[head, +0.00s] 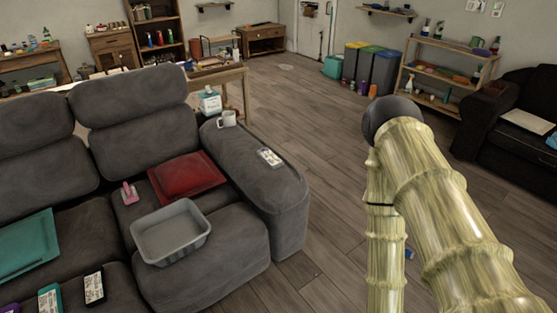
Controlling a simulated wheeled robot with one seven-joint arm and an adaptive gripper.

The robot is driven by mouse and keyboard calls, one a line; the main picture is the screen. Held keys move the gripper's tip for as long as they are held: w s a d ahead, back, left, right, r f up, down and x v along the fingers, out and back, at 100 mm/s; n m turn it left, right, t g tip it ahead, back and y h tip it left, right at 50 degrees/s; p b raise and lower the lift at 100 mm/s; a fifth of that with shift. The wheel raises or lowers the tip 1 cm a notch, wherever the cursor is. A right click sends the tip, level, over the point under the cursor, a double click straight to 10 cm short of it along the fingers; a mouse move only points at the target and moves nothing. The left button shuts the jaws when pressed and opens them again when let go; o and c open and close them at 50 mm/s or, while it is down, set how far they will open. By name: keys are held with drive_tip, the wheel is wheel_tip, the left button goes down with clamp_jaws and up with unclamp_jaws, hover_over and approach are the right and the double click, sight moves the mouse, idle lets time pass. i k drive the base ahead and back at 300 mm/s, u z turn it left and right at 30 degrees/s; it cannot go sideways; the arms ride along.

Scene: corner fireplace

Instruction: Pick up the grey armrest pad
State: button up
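The grey sofa's right armrest (285,192) is a long, rounded, padded block in the left half of the head view. It looks joined to the sofa; I cannot tell whether its top is a separate pad. A white mug (227,119) stands at its far end. A light remote-like object (269,157) lies on its top. My bamboo-textured arm fills the right foreground, to the right of the armrest and apart from it in the picture. My gripper is not in view.
A white-and-teal bottle (210,102) stands behind the armrest. A dark sofa (500,118) stands far right.

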sight(269, 158)
drive_tip(key=z, duration=0.1)
drive_tip(key=i, duration=1.2)
drive_tip(key=u, duration=0.5)
